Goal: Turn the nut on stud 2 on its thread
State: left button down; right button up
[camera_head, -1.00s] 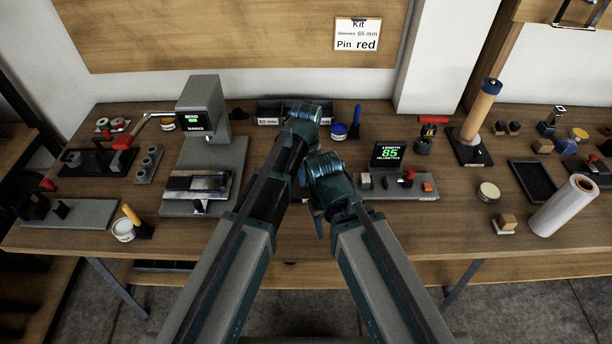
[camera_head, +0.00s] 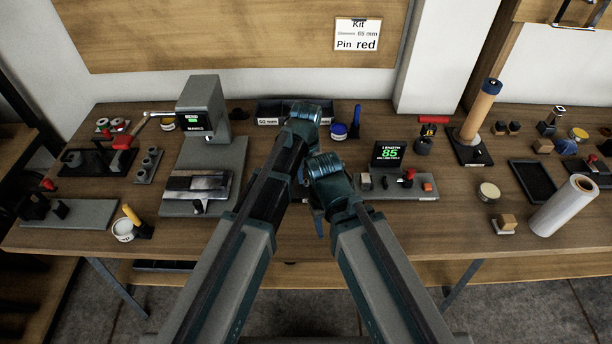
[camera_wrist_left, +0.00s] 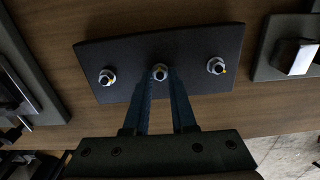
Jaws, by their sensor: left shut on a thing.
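In the left wrist view a dark plate (camera_wrist_left: 130,50) lies on the wooden bench and carries three upright studs with silver nuts in a row. My left gripper (camera_wrist_left: 160,78) has its two blue fingers closed on the nut on the middle stud (camera_wrist_left: 160,71), the second in the row. The left nut (camera_wrist_left: 107,77) and the right nut (camera_wrist_left: 216,66) stand clear of the fingers, each with a small yellow mark. In the head view my arms cover the plate and the nuts.
A grey press-like device (camera_head: 204,108) stands left of my arms. A blue-lidded pot (camera_head: 339,130) is behind my arms. My two wrists are close together over the bench middle.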

aim_at(306, 182)
pick_arm(q)
jog(key=shift+m, duration=0.5)
jog(key=c, duration=0.7)
grip_release()
jog(key=shift+c, duration=0.2)
jog(key=shift+r, duration=0.15)
pick_arm(e)
jog(key=shift+r, duration=0.15)
pick_arm(q)
notch_tip(306, 182, up, 14)
jog(key=p, duration=1.3)
jog(key=shift+f+p, duration=0.25)
jog(key=shift+p, duration=0.15)
pick_arm(e)
notch_tip(306, 182, up, 14)
jog(key=shift+f, duration=0.2)
